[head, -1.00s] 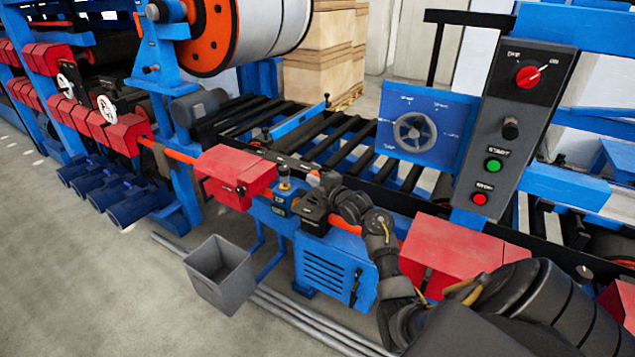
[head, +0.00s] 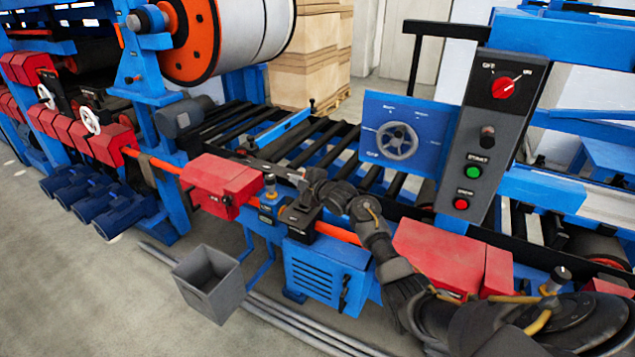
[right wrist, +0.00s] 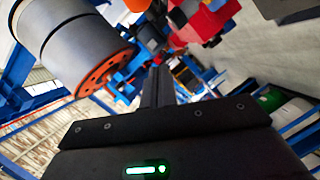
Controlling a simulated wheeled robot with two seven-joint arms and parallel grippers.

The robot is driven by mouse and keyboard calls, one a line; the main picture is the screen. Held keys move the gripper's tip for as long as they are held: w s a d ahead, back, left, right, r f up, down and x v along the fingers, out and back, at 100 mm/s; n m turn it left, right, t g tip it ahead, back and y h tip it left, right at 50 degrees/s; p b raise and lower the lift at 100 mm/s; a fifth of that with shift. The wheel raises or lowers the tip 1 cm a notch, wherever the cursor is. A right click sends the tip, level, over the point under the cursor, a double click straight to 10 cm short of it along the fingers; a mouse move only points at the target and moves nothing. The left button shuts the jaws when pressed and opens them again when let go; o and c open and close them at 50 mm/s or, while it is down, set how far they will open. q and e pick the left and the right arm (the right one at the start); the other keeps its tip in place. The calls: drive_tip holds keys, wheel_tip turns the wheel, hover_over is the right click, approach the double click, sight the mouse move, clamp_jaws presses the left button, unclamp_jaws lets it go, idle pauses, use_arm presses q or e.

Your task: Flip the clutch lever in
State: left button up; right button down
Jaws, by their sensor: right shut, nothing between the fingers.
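My right gripper (head: 250,166) reaches in from the right and points left, beside the red box on the rail. Its fingers are shut and empty, and they also show shut in the right wrist view (right wrist: 158,88). I cannot read the label or tell for sure that this is the clutch lever. Whether the gripper touches it cannot be told. My left gripper is out of view.
The red box (head: 218,180) lies close left of the gripper. Black rollers (head: 318,145) and a blue bar (head: 285,130) lie behind. A blue handwheel panel (head: 400,110) and a grey control panel (head: 487,130) stand right. A grey bin (head: 208,283) stands on open floor.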

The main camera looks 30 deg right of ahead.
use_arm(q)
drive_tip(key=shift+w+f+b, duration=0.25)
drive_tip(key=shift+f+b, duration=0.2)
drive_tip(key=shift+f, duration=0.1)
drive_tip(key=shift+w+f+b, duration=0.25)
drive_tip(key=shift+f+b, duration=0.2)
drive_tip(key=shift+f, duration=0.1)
use_arm(e)
drive_tip(key=v, duration=0.9)
drive_tip(key=shift+s+d, duration=0.3)
drive_tip(key=shift+r, duration=0.1)
